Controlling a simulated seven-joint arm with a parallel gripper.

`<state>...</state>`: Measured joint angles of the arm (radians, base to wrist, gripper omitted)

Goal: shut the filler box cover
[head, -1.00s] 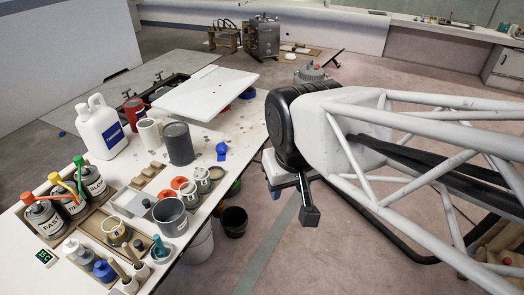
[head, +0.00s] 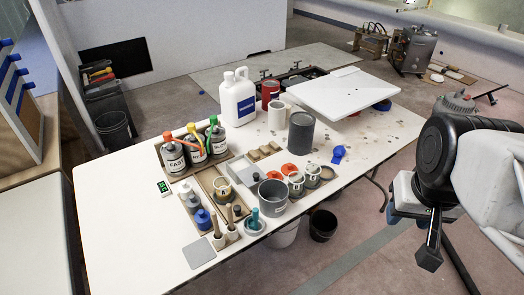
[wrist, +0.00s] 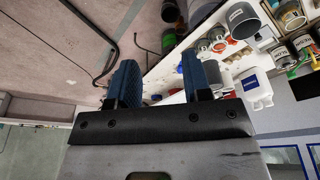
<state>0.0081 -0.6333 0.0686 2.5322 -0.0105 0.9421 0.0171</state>
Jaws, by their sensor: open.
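No box is clearly marked as the filler box. A small pale grey box (head: 242,170) stands on the table beside the tan blocks, and I cannot tell whether its cover is open. My gripper (head: 430,245) is off the table's right side in the head view, apart from everything on the table. In the wrist view my gripper (wrist: 160,82) shows two blue-padded fingers spread apart with nothing between them. The table's edge and several cans lie beyond the fingers there.
The white table (head: 125,225) is crowded. Labelled bottles (head: 195,150), a grey bucket (head: 272,198), a dark grey can (head: 301,133), a white jug (head: 237,100) and a raised white panel (head: 343,92) stand on it. The table's front left is clear, as is the floor between table and gripper.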

